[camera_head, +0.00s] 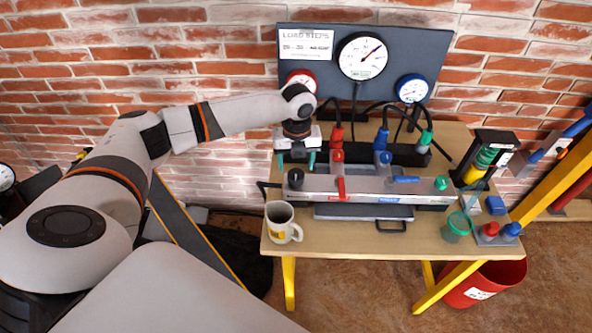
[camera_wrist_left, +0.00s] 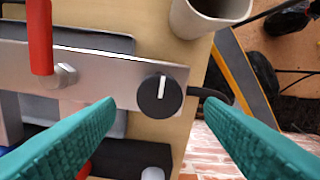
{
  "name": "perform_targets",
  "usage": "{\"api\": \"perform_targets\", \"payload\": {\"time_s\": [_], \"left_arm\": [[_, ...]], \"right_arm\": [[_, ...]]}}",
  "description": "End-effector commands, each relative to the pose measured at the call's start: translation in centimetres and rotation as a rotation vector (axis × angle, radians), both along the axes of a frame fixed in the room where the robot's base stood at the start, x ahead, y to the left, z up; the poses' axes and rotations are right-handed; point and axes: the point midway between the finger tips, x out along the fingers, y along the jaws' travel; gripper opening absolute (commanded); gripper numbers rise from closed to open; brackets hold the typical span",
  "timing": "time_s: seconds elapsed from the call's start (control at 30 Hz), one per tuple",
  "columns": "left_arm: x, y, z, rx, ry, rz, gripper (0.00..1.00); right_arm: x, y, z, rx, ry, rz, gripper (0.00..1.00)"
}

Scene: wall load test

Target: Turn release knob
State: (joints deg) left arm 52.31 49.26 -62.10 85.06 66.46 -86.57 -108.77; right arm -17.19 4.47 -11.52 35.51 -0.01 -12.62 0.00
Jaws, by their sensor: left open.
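The release knob is a round black knob with a white pointer line. It sits at the left end of the grey metal panel (camera_head: 325,187). The black knob (camera_head: 295,178) also shows in the left wrist view (camera_wrist_left: 160,96). My left gripper (camera_head: 297,156) is above the back left part of the bench, just behind the knob. Its teal fingers are spread wide and empty. In the left wrist view the open left gripper (camera_wrist_left: 160,120) has the knob between its fingertips in the picture, with no visible contact. My right gripper is not in view.
A mug (camera_head: 281,222) stands in front of the knob, near the bench's left edge. A red lever (camera_head: 340,187) rises from the panel to the right. Hoses run to a gauge board (camera_head: 430,60) behind. A green cup (camera_head: 457,228) stands at the right.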

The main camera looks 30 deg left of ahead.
Motion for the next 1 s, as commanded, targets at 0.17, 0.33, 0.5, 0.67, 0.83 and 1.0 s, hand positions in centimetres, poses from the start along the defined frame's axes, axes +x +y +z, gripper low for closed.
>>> {"api": "perform_targets", "payload": {"time_s": [0.17, 0.33, 0.5, 0.67, 0.83, 1.0], "left_arm": [[-0.1, 0.0, -2.8, 0.001, 0.002, 0.000, 0.63], [-0.1, 0.0, -4.1, 0.001, 0.001, 0.000, 0.63], [-0.1, 0.0, -4.4, 0.001, -0.001, 0.000, 0.63], [-0.1, 0.0, -4.4, 0.001, -0.001, 0.000, 0.60], [-0.1, 0.0, -4.3, 0.001, -0.001, 0.000, 0.32], [-0.1, 0.0, -4.3, 0.001, -0.001, 0.001, 0.18]], "right_arm": [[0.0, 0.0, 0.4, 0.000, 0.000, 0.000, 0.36], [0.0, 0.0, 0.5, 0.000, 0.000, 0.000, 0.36], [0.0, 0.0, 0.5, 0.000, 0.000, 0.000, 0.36], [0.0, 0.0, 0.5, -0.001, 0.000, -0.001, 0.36], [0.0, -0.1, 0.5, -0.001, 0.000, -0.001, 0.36], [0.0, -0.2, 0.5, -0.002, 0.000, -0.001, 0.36]]}}
